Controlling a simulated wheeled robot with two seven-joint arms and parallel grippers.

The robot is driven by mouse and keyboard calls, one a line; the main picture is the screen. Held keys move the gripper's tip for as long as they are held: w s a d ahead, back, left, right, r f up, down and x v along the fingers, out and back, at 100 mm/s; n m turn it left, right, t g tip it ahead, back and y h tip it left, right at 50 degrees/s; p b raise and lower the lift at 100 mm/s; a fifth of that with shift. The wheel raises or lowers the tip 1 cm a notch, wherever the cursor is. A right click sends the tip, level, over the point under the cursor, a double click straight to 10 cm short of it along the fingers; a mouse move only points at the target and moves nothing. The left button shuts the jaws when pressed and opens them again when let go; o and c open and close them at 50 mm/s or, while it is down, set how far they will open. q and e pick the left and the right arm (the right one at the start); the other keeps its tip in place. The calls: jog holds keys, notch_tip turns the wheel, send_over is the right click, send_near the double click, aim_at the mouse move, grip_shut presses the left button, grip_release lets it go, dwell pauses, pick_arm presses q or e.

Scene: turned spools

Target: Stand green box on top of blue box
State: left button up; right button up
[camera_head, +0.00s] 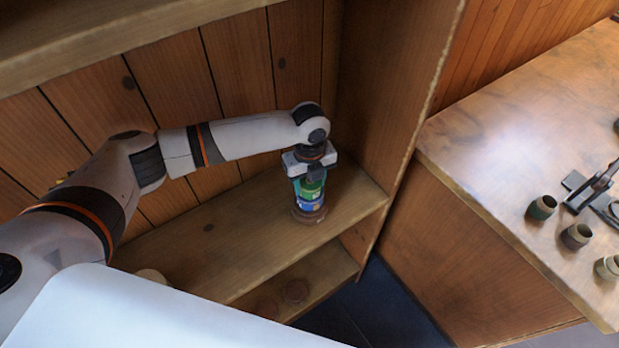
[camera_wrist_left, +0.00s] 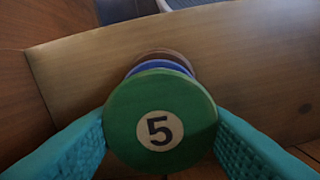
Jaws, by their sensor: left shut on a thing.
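A brown-red round box (camera_head: 308,216) is under the blue one, on the shelf. The column looks upright; I cannot tell whether green and blue touch. My right gripper is out of view.
A lower shelf (camera_head: 325,280) is below. The counter (camera_head: 500,130) at right holds small cups (camera_head: 541,207) and a dark object (camera_head: 592,188).

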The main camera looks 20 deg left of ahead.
pick_arm(q)
jog(key=o, duration=1)
jog(key=shift+f, duration=0.1)
jog(key=shift+c, duration=0.2)
notch_tip(320, 180, up, 12)
jog(key=b, duration=0.2)
